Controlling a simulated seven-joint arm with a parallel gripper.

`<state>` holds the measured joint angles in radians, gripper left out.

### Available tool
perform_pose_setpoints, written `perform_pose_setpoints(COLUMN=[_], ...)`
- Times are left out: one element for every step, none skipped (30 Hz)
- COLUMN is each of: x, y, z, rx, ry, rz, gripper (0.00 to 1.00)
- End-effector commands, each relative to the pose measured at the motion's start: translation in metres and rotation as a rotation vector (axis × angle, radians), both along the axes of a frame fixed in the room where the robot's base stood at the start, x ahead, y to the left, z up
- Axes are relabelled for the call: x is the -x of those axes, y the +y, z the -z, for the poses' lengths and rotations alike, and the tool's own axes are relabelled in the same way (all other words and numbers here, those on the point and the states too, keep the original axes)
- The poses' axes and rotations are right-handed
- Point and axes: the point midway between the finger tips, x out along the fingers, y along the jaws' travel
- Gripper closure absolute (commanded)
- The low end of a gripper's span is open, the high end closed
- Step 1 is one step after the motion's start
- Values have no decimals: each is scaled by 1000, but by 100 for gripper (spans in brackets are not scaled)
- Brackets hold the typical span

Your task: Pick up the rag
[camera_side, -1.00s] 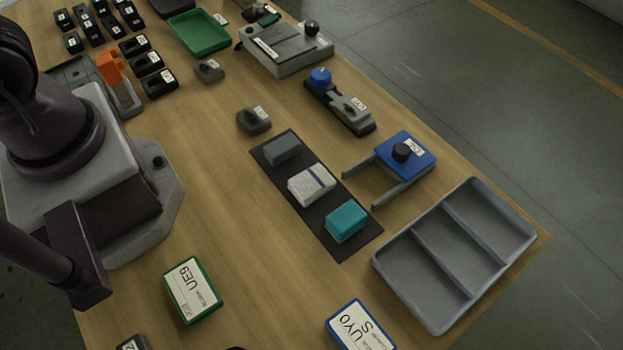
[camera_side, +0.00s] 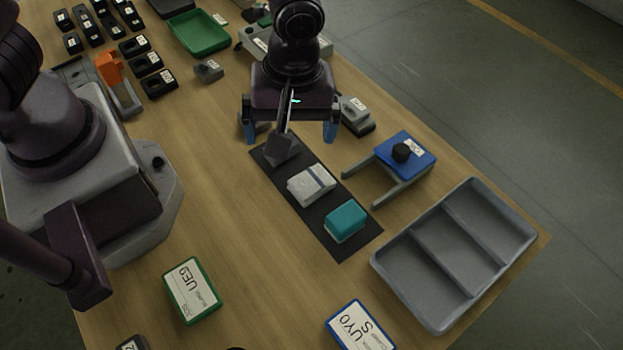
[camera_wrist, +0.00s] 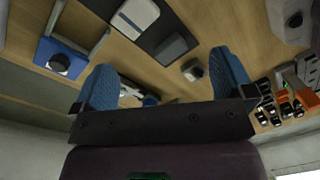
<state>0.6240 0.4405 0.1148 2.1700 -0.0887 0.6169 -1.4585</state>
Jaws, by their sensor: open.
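The rag seems to be the folded white cloth with a grey stripe (camera_side: 312,185), lying in the middle of a dark mat (camera_side: 334,241). In the wrist view the cloth (camera_wrist: 136,17) shows at the top edge. My gripper (camera_side: 289,132) is open and empty, with blue fingers wide apart. In the side view it hangs over the mat's far end, beyond the cloth and apart from it. In the wrist view my gripper (camera_wrist: 162,64) has nothing between its fingers.
A grey block (camera_side: 282,149) and a teal block (camera_side: 346,222) flank the cloth on the mat. A blue forked fixture (camera_side: 408,152) stands to the right, beside a grey divided tray (camera_side: 436,328). The wood near the mat's left is clear.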

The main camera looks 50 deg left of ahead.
Motion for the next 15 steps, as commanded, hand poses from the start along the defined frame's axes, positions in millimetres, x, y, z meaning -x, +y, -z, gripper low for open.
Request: perform_pose_setpoints(x=[-6, -10, -14, -17, -19, -20, -20, -20, -21, -21, -21, -21, -20, -20, -20], y=[-2, -4, -6, -7, -8, -9, -9, -9, -9, -9, -9, -9, -9, -9, -9], z=[5, 5, 4, 3, 2, 2, 2, 2, 2, 3, 5, 9, 13, 18, 25], rx=[-5, -2, 6, 11, 15, 17, 18, 19, 19, 18, 18, 15, 15, 14, 13], ry=[-16, -31, -49, -59, -67, -75, -77, -79, -81, -81, -81, -80, -80, -78, -77], rz=[-121, -193, -277, -334, -383, -437, -471, -498, -526, -539, -550, -558, -560, -560, -559], gripper=[0, 0, 0, 0, 0, 0, 0, 0, 0, 0, 0, 0, 0, 0, 0])
